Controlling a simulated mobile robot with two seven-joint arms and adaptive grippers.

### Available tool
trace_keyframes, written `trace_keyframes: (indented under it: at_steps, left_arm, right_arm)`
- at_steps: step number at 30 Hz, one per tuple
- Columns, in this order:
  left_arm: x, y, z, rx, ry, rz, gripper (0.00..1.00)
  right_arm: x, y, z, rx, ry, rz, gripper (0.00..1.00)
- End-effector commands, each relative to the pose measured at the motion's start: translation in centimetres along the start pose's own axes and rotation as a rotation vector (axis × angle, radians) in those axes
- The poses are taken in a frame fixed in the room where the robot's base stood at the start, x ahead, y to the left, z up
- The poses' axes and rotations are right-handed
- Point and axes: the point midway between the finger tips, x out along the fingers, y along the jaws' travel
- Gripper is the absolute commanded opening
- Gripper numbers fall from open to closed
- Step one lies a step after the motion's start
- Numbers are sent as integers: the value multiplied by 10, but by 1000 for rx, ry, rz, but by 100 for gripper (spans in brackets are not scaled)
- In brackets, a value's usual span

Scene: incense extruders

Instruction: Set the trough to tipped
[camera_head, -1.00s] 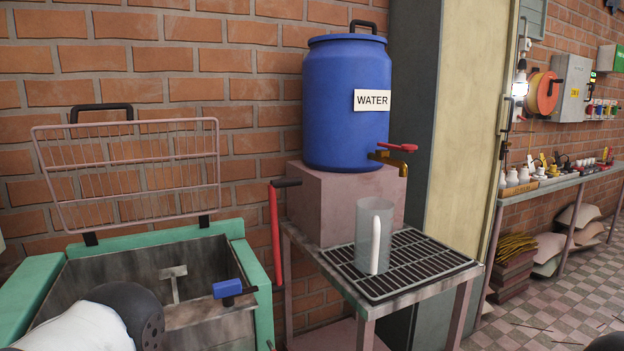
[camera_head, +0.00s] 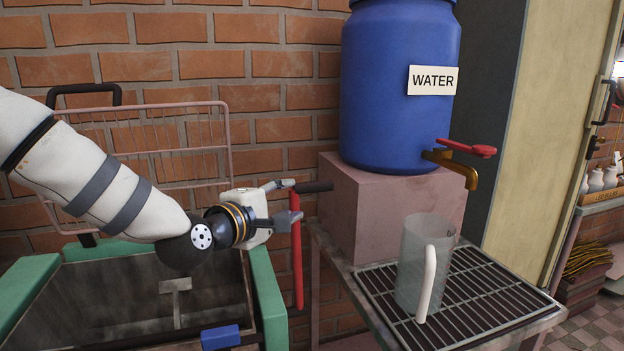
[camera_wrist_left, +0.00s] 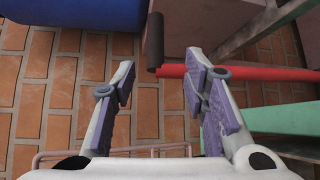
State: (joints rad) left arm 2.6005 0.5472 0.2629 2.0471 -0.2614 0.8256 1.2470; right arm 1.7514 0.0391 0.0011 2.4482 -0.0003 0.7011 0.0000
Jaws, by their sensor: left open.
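The trough (camera_head: 95,292) is a worn grey metal basin in a green frame at the lower left of the head view. It looks level, though its near part is cut off. A red lever (camera_head: 297,255) stands upright at its right, with a black grip (camera_head: 314,187) pointing right from the top. My left gripper (camera_head: 284,204) is open and empty at the lever's top, just left of the grip. In the left wrist view the black grip (camera_wrist_left: 154,40) lies just beyond the gap between the fingertips (camera_wrist_left: 160,68). Contact cannot be told. My right gripper is out of view.
A pink wire guard (camera_head: 185,150) stands up behind the trough. A blue handle (camera_head: 220,337) sits at its front. To the right, a blue water barrel (camera_head: 395,95) rests on a pink block (camera_head: 375,200), and a clear jug (camera_head: 408,265) stands on a grated stand (camera_head: 475,305).

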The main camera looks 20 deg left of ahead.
Motion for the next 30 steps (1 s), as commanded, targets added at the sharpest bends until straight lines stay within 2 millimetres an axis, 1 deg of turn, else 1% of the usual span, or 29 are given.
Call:
trace_keyframes:
  at_steps: [2, 5, 11, 12, 16, 18, 21, 28, 29, 30]
  left_arm:
    - [3, 2, 1, -2, -2, 4, 40]
    - [19, 2, 1, 1, -2, 4, 40]
    - [71, 0, 1, 3, -2, 2, 40]
    - [82, -2, 1, 2, -2, 1, 40]
    - [107, -7, 0, 0, -1, -7, 40]
    - [115, -5, 0, 0, -1, -5, 40]
    - [120, -2, 0, -1, -1, -2, 40]
    - [120, 2, 1, 0, -1, 3, 40]
    - [120, 2, 1, 0, -1, 3, 36]
    - [120, 2, 1, 0, -1, 3, 27]
  right_arm:
    - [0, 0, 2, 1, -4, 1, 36]
    - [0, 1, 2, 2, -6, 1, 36]
    - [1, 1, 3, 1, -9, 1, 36]
    - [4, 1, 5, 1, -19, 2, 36]
    - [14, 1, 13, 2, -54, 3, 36]
    - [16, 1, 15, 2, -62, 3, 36]
    - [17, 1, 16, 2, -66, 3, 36]
    - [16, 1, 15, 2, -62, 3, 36]
    - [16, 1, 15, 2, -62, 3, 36]
    - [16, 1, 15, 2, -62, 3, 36]
